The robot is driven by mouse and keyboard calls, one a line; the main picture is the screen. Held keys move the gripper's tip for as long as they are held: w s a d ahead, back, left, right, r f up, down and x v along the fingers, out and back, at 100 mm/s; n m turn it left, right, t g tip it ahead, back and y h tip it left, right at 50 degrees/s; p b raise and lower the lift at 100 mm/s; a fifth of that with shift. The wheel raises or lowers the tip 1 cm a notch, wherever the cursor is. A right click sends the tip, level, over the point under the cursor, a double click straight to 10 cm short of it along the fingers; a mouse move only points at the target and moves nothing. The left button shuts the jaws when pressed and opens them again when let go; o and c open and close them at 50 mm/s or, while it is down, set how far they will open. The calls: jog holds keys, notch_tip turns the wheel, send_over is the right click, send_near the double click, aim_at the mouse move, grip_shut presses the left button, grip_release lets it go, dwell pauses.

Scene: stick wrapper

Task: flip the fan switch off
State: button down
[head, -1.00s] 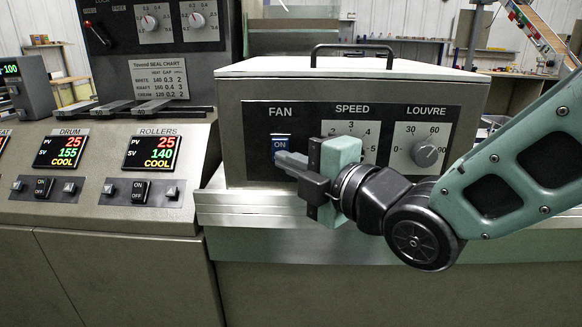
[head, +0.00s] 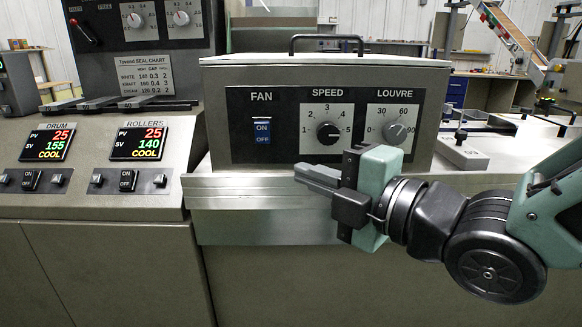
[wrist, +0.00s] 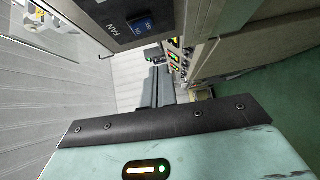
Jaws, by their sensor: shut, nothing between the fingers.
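In the wrist view, the closed fingers (wrist: 157,85) point past the switch (wrist: 143,26), which is near the top edge.
The speed knob (head: 328,133) and louvre knob (head: 396,132) are right of the switch. A metal ledge (head: 250,190) runs under the box. Left stands a console with drum and rollers displays (head: 138,144). The space in front of the switch is clear.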

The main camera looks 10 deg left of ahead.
jog(key=shift+v, duration=0.95)
jog(key=shift+f, duration=0.15)
jog(key=s+d+f+m+g+h, duration=0.2)
jog(key=d+f+m+g+h, duration=0.1)
jog(key=d+f+m+h, duration=0.75)
jog(key=s+d+f+m+g+h, duration=0.2)
jog(key=s+d+f+m+g, duration=0.15)
jog(key=s+m, duration=0.25)
jog(key=s+d+f+m+g+h, duration=0.2)
jog(key=s+d+m+g, duration=0.15)
jog(key=s+m, duration=0.2)
notch_tip(320, 180, up, 15)
jog(key=t+p, duration=0.1)
jog(key=p, duration=1.3)
jog(key=shift+s+d+f+p, duration=0.2)
jog(key=shift+d+p, duration=0.1)
jog(key=shift+d, duration=0.15)
